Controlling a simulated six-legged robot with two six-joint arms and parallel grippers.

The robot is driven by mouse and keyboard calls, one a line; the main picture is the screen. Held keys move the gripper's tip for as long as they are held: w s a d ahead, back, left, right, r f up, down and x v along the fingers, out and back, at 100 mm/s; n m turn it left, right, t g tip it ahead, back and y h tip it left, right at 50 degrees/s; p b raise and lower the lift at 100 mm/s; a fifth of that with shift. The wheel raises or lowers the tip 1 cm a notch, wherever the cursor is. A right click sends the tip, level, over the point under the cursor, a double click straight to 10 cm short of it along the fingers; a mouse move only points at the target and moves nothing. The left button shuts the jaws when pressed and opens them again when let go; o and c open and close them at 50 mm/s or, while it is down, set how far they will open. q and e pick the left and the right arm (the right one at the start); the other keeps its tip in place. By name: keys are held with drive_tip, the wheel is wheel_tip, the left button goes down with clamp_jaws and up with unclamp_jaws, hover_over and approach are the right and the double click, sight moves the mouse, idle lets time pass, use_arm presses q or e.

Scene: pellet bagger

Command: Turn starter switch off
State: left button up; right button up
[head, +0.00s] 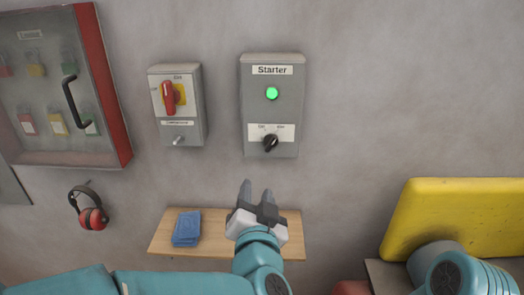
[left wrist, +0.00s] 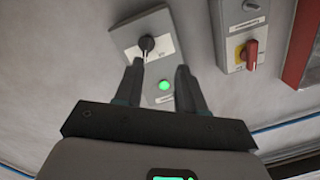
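The starter box (head: 285,120) is a grey wall box labelled "Starter", with a lit green lamp (head: 272,93) and a black rotary switch (head: 270,142) at its lower part. The switch knob (left wrist: 147,43) and the lit lamp (left wrist: 164,86) also show in the left wrist view. My left gripper (head: 257,188) is open and empty, pointing up just below the starter box. In the left wrist view its fingers (left wrist: 159,72) are apart, with the knob beyond them nearer the left finger. No contact with the knob shows. My right gripper is not in view.
A grey isolator box (head: 190,105) with a red handle on yellow is left of the starter. A glass-fronted cabinet (head: 60,85) and red ear defenders (head: 93,217) are further left. A wooden shelf (head: 165,240) with blue cloths (head: 187,228) is below. A yellow panel (head: 455,220) is at right.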

use_arm(q)
drive_tip(key=s+d+r+h, duration=0.1)
drive_tip(key=d+r, duration=0.1)
drive_tip(key=d, duration=0.1)
drive_tip(key=p, duration=0.4)
approach(272, 145)
drive_tip(key=shift+m, duration=0.3)
drive_tip(key=w, duration=0.8)
drive_tip(key=shift+f, duration=0.15)
drive_tip(key=shift+a, duration=0.1)
drive_tip(key=shift+c, duration=0.3)
clamp_jaws()
